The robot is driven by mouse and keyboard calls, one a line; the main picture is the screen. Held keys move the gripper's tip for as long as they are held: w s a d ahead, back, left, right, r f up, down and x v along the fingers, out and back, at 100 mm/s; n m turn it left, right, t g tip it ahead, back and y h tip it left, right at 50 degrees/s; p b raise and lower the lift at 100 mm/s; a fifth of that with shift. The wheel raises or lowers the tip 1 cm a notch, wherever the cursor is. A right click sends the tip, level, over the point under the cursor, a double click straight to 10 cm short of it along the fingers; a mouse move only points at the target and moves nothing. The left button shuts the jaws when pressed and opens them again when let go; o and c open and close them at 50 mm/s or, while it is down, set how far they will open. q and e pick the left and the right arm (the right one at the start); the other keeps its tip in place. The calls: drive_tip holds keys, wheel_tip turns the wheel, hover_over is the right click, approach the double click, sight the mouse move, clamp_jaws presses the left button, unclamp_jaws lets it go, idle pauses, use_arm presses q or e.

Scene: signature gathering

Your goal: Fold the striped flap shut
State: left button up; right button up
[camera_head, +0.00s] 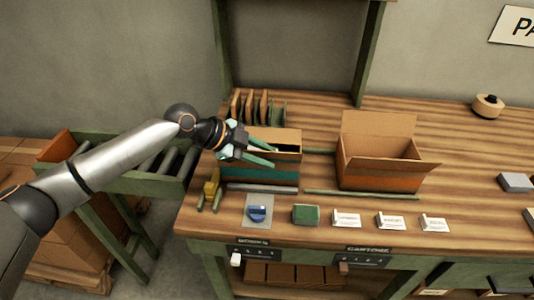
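I cannot make out stripes on any flap. My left gripper (273,157) has teal fingers spread apart, pointing right over the carton's top and front edge. I see nothing between the fingers, and cannot tell whether they touch the carton. My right gripper is not in view.
Dividers (258,106) stand behind the left carton. A blue-knobbed stamp (257,213), green block (306,214) and white cards (346,218) line the front. A tape roll (488,106) sits back right.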

use_arm(q)
drive_tip(key=shift+w+d+f, duration=0.1)
drive_tip(key=shift+d+f, duration=0.1)
drive_tip(key=shift+d, duration=0.05)
drive_tip(key=shift+c, duration=0.3)
clamp_jaws()
idle(1.0)
